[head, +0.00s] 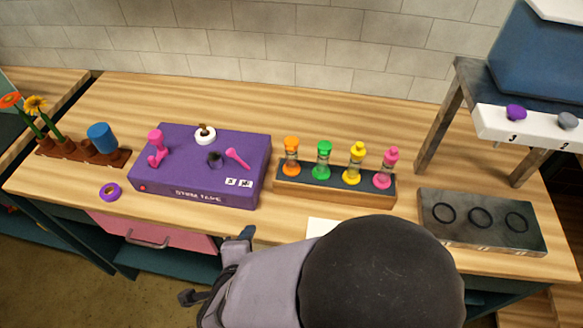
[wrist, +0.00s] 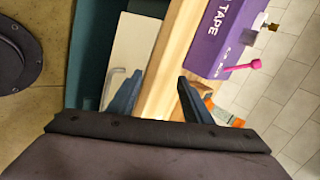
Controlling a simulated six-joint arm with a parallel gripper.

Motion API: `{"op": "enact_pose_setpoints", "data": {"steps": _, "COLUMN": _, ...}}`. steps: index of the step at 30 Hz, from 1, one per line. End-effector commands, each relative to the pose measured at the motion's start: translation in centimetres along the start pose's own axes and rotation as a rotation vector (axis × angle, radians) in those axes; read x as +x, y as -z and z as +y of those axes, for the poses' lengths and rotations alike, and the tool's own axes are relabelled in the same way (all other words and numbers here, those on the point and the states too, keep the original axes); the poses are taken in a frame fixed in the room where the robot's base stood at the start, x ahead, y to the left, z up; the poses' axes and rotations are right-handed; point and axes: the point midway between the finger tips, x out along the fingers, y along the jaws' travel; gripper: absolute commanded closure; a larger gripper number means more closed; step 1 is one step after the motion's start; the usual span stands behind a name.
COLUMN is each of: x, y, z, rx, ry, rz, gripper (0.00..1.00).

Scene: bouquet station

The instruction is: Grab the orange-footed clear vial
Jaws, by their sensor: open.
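The orange-footed clear vial (head: 291,157) stands upright at the left end of a dark-topped wooden rack (head: 335,195) in the head view. It has an orange top and base with a clear middle. Green, yellow and pink vials stand to its right. My gripper (head: 243,236) is near the counter's front edge, in front and to the left of the rack, apart from the vial. In the wrist view, the two dark blue fingers (wrist: 157,90) are apart with nothing between them. A bit of orange shows beside the right finger there, too partial to identify.
A purple box (head: 205,185) with pink tools sits left of the rack. A grey block with dark rings (head: 480,215) lies to the right, near a shelf stand (head: 440,120). A purple tape roll (head: 110,191) lies front left. The counter behind the rack is clear.

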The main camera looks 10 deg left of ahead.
Motion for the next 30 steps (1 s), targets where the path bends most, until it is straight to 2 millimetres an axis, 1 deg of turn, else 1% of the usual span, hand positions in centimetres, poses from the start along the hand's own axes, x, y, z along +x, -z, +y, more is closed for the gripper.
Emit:
{"op": "enact_pose_setpoints", "data": {"steps": 1, "x": 0.5, "y": 0.7, "z": 0.2, "rx": -0.001, "ry": 0.035, "rz": 0.037, "gripper": 0.55}}
{"op": "enact_pose_setpoints", "data": {"steps": 2, "x": 0.6, "y": 1.3, "z": -0.1, "rx": -0.012, "ry": 0.06, "rz": 0.06, "gripper": 0.55}}
{"op": "enact_pose_setpoints", "data": {"steps": 5, "x": 1.1, "y": 3.0, "z": -1.6, "rx": -0.109, "ry": 0.155, "rz": 0.138, "gripper": 0.55}}
{"op": "enact_pose_setpoints", "data": {"steps": 8, "x": 1.6, "y": 4.6, "z": -3.9, "rx": -0.291, "ry": 0.266, "rz": 0.232, "gripper": 0.55}}
{"op": "enact_pose_setpoints", "data": {"steps": 11, "x": 2.1, "y": 6.0, "z": -6.8, "rx": -0.515, "ry": 0.367, "rz": 0.342, "gripper": 0.55}}
{"op": "enact_pose_setpoints", "data": {"steps": 12, "x": 2.4, "y": 6.4, "z": -8.1, "rx": -0.611, "ry": 0.399, "rz": 0.39, "gripper": 0.55}}
{"op": "enact_pose_setpoints", "data": {"steps": 15, "x": 3.6, "y": 7.4, "z": -11.1, "rx": -0.84, "ry": 0.439, "rz": 0.496, "gripper": 0.55}}
{"op": "enact_pose_setpoints", "data": {"steps": 18, "x": 5.0, "y": 8.3, "z": -13.4, "rx": -1.032, "ry": 0.446, "rz": 0.578, "gripper": 0.55}}
{"op": "enact_pose_setpoints", "data": {"steps": 21, "x": 5.9, "y": 8.9, "z": -14.8, "rx": -1.171, "ry": 0.447, "rz": 0.639, "gripper": 0.55}}
{"op": "enact_pose_setpoints", "data": {"steps": 24, "x": 6.5, "y": 9.3, "z": -15.7, "rx": -1.263, "ry": 0.444, "rz": 0.679, "gripper": 0.55}}
{"op": "enact_pose_setpoints", "data": {"steps": 30, "x": 6.8, "y": 9.6, "z": -16.4, "rx": -1.333, "ry": 0.44, "rz": 0.71, "gripper": 0.55}}
